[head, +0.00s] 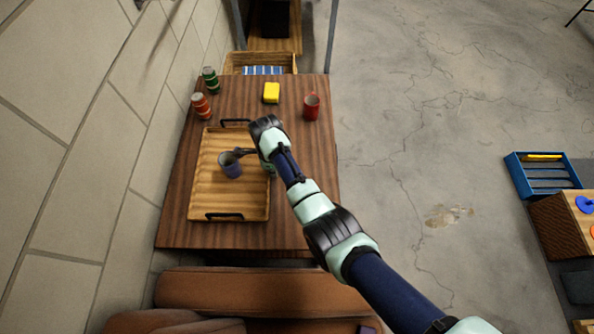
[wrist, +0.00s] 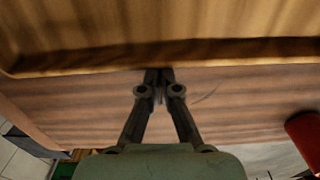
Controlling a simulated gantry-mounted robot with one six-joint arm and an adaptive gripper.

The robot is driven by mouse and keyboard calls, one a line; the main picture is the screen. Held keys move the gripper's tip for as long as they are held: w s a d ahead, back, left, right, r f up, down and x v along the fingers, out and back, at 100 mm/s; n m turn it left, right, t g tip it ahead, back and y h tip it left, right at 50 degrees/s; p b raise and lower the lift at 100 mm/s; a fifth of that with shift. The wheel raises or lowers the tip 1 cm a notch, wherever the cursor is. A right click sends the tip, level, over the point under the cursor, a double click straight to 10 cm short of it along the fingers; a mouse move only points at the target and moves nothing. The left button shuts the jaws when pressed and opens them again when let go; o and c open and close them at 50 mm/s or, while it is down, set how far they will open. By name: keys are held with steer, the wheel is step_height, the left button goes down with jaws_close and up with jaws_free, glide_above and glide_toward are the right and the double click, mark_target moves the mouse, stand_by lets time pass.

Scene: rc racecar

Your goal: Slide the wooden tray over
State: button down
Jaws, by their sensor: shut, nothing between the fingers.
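The wooden tray (head: 208,192) lies on the brown table, with a dark handle at its far end and another at its near end. A dark blue-grey mug (head: 231,168) stands inside it. My wrist hides part of the tray's right edge in the head view.
On the table (head: 295,195), a red mug (head: 311,107), a yellow block (head: 271,93), an orange can (head: 201,106) and a green can (head: 210,79) stand beyond the tray. A tiled wall borders the left. The table's right strip is mostly clear below my arm.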

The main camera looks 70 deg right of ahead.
mark_target(248, 174)
steer(key=w+b, duration=0.1)
steer(key=w, duration=0.1)
steer(key=w+a+b, duration=0.1)
steer(key=w+b, duration=0.1)
steer(key=w, duration=0.1)
steer(key=w+a+b, duration=0.1)
steer(key=w, duration=0.2)
steer(key=shift+a+f, duration=0.1)
steer(key=shift+f, duration=0.15)
steer(key=shift+w+a+r, duration=0.15)
steer(key=shift+w+r, duration=0.05)
steer(key=shift+w, duration=0.15)
steer(key=shift+s+r, duration=0.1)
steer(key=shift+r, duration=0.05)
